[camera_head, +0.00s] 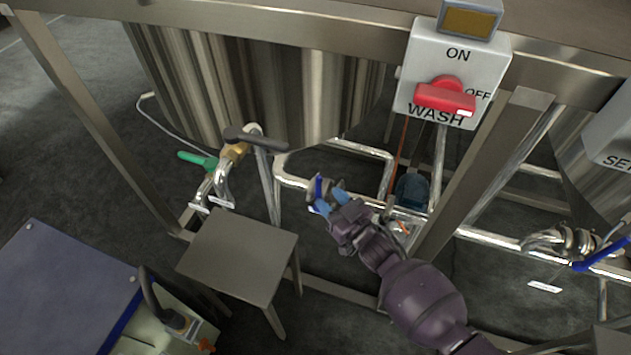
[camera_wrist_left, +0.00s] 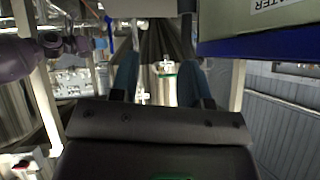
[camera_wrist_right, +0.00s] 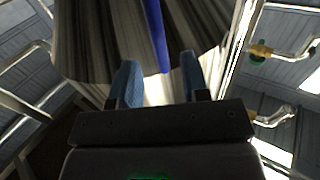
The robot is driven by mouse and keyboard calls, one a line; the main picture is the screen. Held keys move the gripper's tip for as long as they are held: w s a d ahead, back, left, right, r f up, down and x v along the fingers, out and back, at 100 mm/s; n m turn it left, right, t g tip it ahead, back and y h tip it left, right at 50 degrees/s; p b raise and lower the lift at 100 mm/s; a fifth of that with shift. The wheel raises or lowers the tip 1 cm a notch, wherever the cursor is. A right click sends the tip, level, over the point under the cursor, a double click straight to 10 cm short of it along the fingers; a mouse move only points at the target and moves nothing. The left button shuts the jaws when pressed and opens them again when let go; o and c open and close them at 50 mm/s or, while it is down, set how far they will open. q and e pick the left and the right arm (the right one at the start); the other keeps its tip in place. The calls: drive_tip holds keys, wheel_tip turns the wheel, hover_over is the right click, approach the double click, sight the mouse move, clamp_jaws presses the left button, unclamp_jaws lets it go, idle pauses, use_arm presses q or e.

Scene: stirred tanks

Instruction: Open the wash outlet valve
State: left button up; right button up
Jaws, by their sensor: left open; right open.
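A blue valve handle (camera_head: 319,187) stands upright on the pipework below the tank, in the middle of the head view. The right wrist view shows a long blue handle (camera_wrist_right: 157,35) between and beyond the fingertips. My right gripper (camera_head: 331,201) is open beside the valve, its blue fingers around or very near the handle; contact cannot be told. The valve body is partly hidden by the gripper. I cannot read a label naming this valve as the wash outlet. My left gripper (camera_wrist_left: 158,68) is open and empty in its wrist view, and outside the head view.
A WASH switch box (camera_head: 409,75) with a red knob (camera_head: 445,97) is above. A green-handled valve (camera_head: 196,159) and a black lever (camera_head: 255,138) are left. Another blue handle (camera_head: 602,255) is far right. A metal stool (camera_head: 240,255) and steel frame posts are close by.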

sight(320, 189)
drive_tip(key=x, duration=0.3)
drive_tip(key=b+x, duration=0.1)
drive_tip(key=x, duration=0.1)
drive_tip(key=shift+w+a+f+b, duration=0.25)
drive_tip(key=shift+a+b, duration=0.05)
drive_tip(key=shift+w+a+r, duration=0.2)
drive_tip(key=shift+w+a, duration=0.15)
drive_tip(key=shift+w, duration=0.15)
clamp_jaws()
